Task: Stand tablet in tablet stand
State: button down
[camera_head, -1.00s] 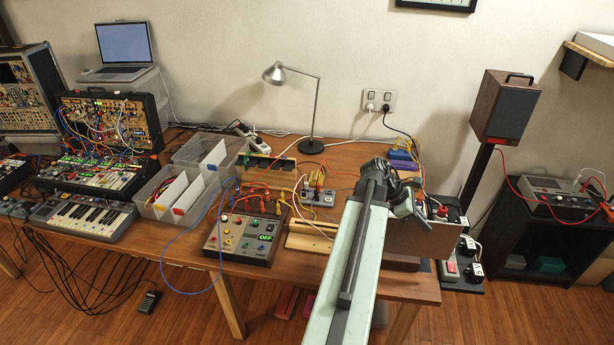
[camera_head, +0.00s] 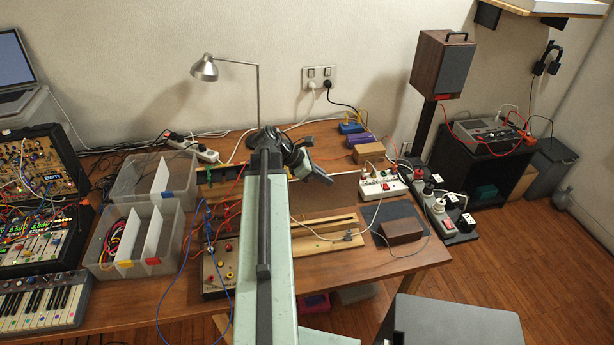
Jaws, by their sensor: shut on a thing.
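My gripper (camera_head: 318,172) is beyond the end of my pale green arm, over the back middle of the table. It is shut on what looks like the tablet (camera_head: 335,193), a brownish panel with a pale upper edge just below and right of the jaws. A light wooden piece with a long dark slot (camera_head: 325,229), which looks like the tablet stand, lies nearer than the panel and right of my arm. Its left end is hidden. I cannot tell how far the panel is above the table.
A white power strip (camera_head: 382,186) and a wooden block (camera_head: 370,152) stand to the right. Another block (camera_head: 402,230) rests on a dark mat (camera_head: 385,242). A lamp (camera_head: 205,70) stands behind. Clear bins (camera_head: 175,228) and a knobbed box (camera_head: 215,275) with loose cables are left.

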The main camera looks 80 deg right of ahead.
aim_at(323, 201)
jog(key=shift+w, duration=0.25)
jog(key=shift+r, duration=0.15)
notch_tip(323, 201, down, 6)
jog(key=b, duration=0.5)
jog(key=shift+b, duration=0.3)
jog(key=shift+s+f+b, duration=0.1)
jog(key=shift+f+b, duration=2.35)
jog(key=shift+b, duration=0.05)
dwell(0.6)
jog(key=c, duration=1.5)
grip_release()
